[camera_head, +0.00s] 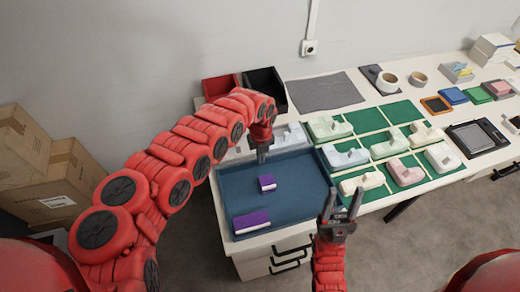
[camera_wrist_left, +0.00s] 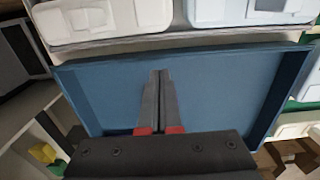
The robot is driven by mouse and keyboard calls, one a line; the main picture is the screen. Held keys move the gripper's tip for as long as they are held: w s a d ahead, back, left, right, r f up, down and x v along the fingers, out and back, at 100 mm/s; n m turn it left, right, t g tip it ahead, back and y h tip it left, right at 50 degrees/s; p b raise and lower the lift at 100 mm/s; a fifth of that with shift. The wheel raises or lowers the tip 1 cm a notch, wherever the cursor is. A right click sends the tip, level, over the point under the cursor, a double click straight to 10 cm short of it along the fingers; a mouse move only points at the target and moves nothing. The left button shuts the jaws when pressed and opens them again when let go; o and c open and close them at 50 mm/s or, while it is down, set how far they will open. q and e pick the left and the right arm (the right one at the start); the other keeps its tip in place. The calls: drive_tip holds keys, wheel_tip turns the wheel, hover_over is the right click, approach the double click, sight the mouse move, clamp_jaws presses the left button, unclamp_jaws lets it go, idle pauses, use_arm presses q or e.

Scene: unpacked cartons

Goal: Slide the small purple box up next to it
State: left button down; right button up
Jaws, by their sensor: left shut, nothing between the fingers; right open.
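A small purple box (camera_head: 267,184) with a pale side lies in the middle of the blue tray (camera_head: 300,192). A longer purple box (camera_head: 252,222) with a white side lies near the tray's front left corner, apart from the small one. My left gripper (camera_head: 262,158) is shut and empty over the tray's back part, behind the small box. In the left wrist view its closed fingers (camera_wrist_left: 160,85) point across the bare blue tray floor (camera_wrist_left: 220,85), and neither purple box shows there. My right gripper (camera_head: 342,204) is open and empty by the tray's right front edge.
Green mats (camera_head: 400,111) with several pale moulded parts lie right of the tray. A red bin (camera_head: 220,86) and a black bin (camera_head: 265,88) stand behind it. A grey cloth (camera_head: 323,91) lies at the back. The tray floor around the boxes is mostly clear.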

sight(260, 170)
use_arm(q)
wheel_tip(260, 170, down, 4)
drive_tip(key=shift+r, duration=0.2)
drive_tip(key=shift+s+f+p, duration=0.1)
drive_tip(key=shift+s+p, duration=0.05)
drive_tip(key=shift+p, duration=0.25)
drive_tip(key=shift+s+p, duration=0.2)
drive_tip(key=shift+p, duration=0.15)
drive_tip(key=shift+s+d+p, duration=0.25)
drive_tip(key=shift+s+p, duration=0.4)
drive_tip(key=shift+s, duration=0.05)
drive_tip(key=shift+s+d+p, duration=0.2)
drive_tip(key=shift+s+p, duration=0.2)
drive_tip(key=shift+s, duration=0.25)
drive_tip(key=shift+s+d+f, duration=0.1)
drive_tip(key=shift+s+d, duration=0.05)
